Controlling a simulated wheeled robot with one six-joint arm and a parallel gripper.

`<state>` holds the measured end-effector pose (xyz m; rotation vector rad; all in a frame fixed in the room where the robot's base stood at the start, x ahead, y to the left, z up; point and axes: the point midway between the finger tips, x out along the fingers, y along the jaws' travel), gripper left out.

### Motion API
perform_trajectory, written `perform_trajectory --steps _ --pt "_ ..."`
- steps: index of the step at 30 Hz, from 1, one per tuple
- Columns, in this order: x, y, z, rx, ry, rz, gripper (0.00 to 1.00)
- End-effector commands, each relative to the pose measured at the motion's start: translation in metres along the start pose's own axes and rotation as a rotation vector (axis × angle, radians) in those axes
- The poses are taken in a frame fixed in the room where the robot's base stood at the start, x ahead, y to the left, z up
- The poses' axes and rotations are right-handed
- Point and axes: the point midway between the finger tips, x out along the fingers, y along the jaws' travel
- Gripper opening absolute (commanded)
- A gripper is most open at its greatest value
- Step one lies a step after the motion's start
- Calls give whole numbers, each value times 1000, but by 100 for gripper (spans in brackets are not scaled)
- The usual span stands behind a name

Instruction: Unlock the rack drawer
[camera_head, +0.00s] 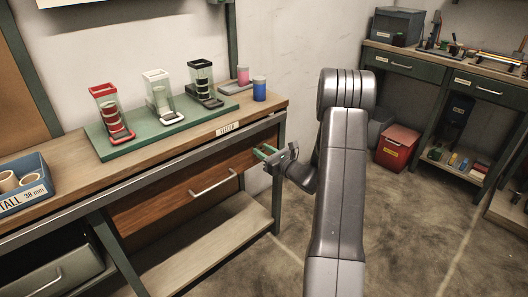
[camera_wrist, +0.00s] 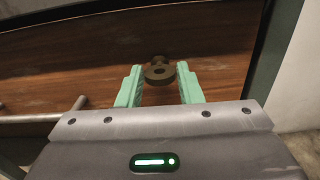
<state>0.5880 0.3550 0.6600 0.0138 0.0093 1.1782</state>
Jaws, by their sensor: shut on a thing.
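The wooden rack drawer (camera_head: 180,195) sits under the left workbench's top, with a pale bar handle (camera_head: 213,184); its brown face (camera_wrist: 60,85) and the handle's end (camera_wrist: 80,103) show in the wrist view. A small dark bronze key (camera_wrist: 160,74) stands out from the drawer face, its round bow between my green fingertips. My gripper (camera_head: 266,152) is at the drawer's right end, right of the handle, shut on the key; it also shows in the wrist view (camera_wrist: 160,84). The lock behind the key is mostly hidden.
A green mat (camera_head: 190,125) on the benchtop holds red, white and black holders. A blue tray (camera_head: 25,200) with tape rolls is at left. The bench leg (camera_head: 278,195) is close to my gripper. A red box (camera_head: 397,147) and second bench stand at right; floor between is clear.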

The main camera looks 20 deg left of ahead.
Motion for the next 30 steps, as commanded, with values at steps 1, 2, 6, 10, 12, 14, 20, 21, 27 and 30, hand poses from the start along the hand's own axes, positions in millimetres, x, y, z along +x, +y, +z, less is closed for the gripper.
perform_trajectory --steps 1,2,6,10,12,14,20,21,27,30 --pt "0 0 -1 2 1 0 10" --pt "0 0 0 2 1 0 10" --pt "0 0 0 1 1 0 50" --pt "0 0 0 0 0 0 55" --pt "0 0 0 0 0 0 55" --pt "0 0 0 0 0 0 55" --pt "-13 -1 1 0 0 -1 55" --pt "-19 -1 1 1 2 -2 55" --pt "-64 -2 2 2 1 -5 55" --pt "-87 -1 2 1 1 -5 55"
